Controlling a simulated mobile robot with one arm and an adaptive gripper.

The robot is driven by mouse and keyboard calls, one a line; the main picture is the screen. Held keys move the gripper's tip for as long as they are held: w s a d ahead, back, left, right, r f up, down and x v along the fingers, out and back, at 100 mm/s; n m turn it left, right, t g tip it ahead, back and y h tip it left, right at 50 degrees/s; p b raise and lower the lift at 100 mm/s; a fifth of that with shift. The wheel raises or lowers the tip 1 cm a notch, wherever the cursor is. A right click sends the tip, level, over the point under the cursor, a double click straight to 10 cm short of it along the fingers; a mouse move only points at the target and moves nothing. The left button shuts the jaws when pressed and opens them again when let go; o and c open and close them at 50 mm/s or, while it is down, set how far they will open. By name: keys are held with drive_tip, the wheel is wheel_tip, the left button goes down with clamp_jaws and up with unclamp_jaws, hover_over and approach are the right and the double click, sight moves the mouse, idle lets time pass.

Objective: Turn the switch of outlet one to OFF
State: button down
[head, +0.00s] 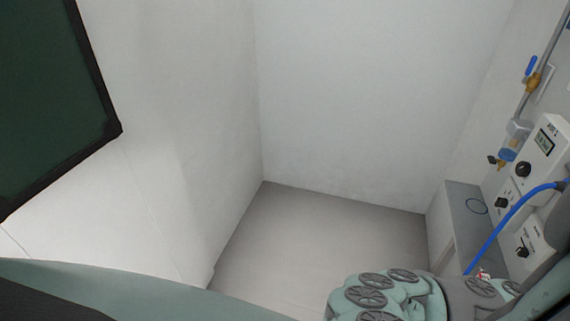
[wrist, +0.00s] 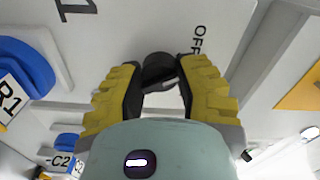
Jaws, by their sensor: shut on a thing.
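The switch, a round black knob (wrist: 158,64), sits on a pale panel (wrist: 140,30) in the wrist view. An "OFF" label shows beside it at the upper right and a large "1" at the upper left. My gripper (wrist: 161,80), with yellow-backed, black-padded fingers, is closed around the knob, one finger on each side. The knob's pointer is not clear, so I cannot tell its setting. My gripper does not show in the head view.
In the head view, white boxes (head: 547,150) with black knobs line the right wall, with a blue hose (head: 505,222) in front. A grey-topped ledge (head: 462,195) stands beside them. A dark green board (head: 45,105) is at the left. The floor (head: 310,235) between is clear.

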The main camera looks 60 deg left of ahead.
drive_tip(key=shift+a+f+n, duration=0.1)
drive_tip(key=shift+f+n, duration=0.05)
drive_tip(key=shift+n, duration=1.05)
drive_tip(key=shift+w, duration=0.1)
drive_tip(key=c, duration=0.6)
unclamp_jaws()
drive_tip(key=shift+o, duration=0.2)
drive_tip(key=v, duration=1.2)
